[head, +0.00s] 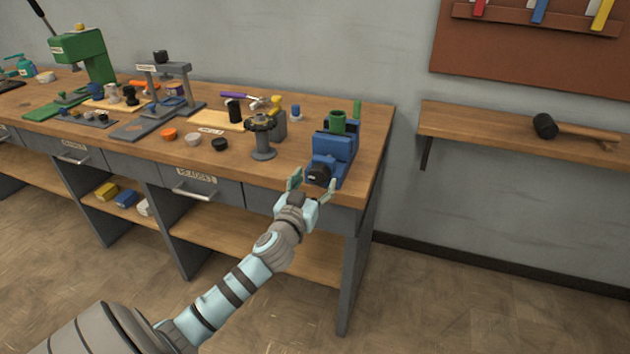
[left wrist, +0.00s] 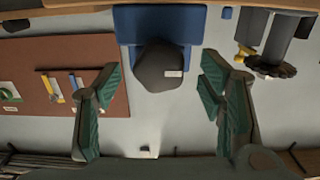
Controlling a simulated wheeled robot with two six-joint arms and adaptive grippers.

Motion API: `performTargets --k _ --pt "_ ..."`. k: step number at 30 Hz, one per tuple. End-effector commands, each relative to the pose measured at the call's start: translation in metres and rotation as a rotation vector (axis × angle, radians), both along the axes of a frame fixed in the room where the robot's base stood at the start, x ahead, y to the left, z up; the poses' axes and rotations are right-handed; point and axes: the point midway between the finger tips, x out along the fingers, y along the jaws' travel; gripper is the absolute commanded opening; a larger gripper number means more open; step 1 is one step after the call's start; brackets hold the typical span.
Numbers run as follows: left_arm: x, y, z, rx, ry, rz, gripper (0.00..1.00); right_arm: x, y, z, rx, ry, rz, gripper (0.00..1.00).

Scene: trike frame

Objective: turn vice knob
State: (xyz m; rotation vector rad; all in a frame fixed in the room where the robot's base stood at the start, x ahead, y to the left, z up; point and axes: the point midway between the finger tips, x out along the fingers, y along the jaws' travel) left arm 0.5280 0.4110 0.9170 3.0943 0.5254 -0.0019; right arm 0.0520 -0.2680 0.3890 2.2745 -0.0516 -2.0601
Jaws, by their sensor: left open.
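A blue vice (head: 336,150) stands at the right front corner of the workbench. Its dark, faceted knob (head: 318,174) faces the front edge. My left gripper (head: 312,186) is open in front of the knob, with one finger to each side. In the left wrist view, which looks upside down, the knob (left wrist: 158,66) lies between the spread green-padded fingers of the gripper (left wrist: 160,82), with gaps on both sides. The blue vice body (left wrist: 195,24) is behind it. My right gripper is not in view.
A grey stand with a dark round top (head: 262,140) is left of the vice. Tools, small pots and a green press (head: 85,55) fill the bench (head: 375,135) further left. A wall shelf (head: 480,126) with a mallet (head: 546,126) is at right.

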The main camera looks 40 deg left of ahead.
Motion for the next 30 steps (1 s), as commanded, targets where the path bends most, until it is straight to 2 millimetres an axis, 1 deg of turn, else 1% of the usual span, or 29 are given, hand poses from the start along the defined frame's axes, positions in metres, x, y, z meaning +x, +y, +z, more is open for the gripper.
performTargets --k 1,3,10,11,19,20,30 --pt "0.0048 0.0015 0.0005 -0.001 -0.001 0.000 0.63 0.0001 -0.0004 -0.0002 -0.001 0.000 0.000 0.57" --pt "0.0083 0.0024 0.0003 -0.001 -0.001 -0.001 0.63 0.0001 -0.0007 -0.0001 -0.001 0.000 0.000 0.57" --pt "0.0095 0.0028 0.0001 0.000 0.000 -0.001 0.63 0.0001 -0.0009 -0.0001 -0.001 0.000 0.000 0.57" --pt "0.0095 0.0028 0.0001 0.000 0.000 -0.001 0.60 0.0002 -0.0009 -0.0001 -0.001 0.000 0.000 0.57" --pt "0.0090 0.0029 0.0001 0.001 0.000 -0.001 0.17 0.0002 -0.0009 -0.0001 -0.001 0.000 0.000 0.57" --pt "0.0090 0.0029 0.0001 0.001 0.000 -0.001 0.15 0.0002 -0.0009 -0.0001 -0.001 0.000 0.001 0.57" --pt "0.0088 0.0032 0.0003 0.045 0.016 0.000 0.15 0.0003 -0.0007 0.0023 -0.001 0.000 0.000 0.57"
